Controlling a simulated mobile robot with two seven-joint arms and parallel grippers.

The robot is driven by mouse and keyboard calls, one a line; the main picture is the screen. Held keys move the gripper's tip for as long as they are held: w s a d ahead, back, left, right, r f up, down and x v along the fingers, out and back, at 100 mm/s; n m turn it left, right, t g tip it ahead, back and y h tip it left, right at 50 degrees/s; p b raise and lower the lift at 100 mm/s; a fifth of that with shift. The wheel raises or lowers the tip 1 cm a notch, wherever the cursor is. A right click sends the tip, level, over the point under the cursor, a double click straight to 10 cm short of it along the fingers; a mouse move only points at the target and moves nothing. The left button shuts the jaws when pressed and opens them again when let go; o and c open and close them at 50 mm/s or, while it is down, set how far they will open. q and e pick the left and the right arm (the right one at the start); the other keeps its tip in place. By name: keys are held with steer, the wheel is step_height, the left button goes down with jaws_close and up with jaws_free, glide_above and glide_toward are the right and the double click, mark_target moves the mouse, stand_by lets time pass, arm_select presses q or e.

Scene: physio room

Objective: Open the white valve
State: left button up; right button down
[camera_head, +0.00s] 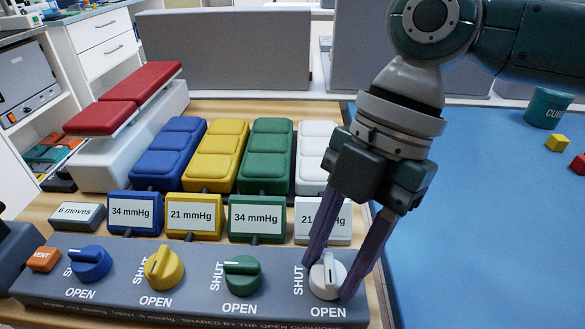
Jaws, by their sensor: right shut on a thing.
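The white valve (326,277) is the rightmost knob on the grey control panel (200,297) at the front. SHUT is printed to its left and OPEN below it. My right gripper (331,283) comes down from the upper right, its two purple fingers shut around the white valve. The knob's ridge points roughly upward, partly hidden between the fingers. Behind it, the white cushion (314,145) and its gauge (305,222), reading "21" with the rest covered, are partly hidden by my gripper.
Blue (90,263), yellow (164,268) and green (243,275) valves sit left of the white one. An orange VENT button (42,259) is at the panel's left end. A red-topped bench model (126,98) stands behind. A blue mat (480,220) lies to the right.

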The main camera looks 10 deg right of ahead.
steer(key=shift+c, duration=1.9)
jaws_free()
steer(key=p+v, duration=0.1)
steer(key=v, duration=0.9)
steer(key=shift+a, duration=0.1)
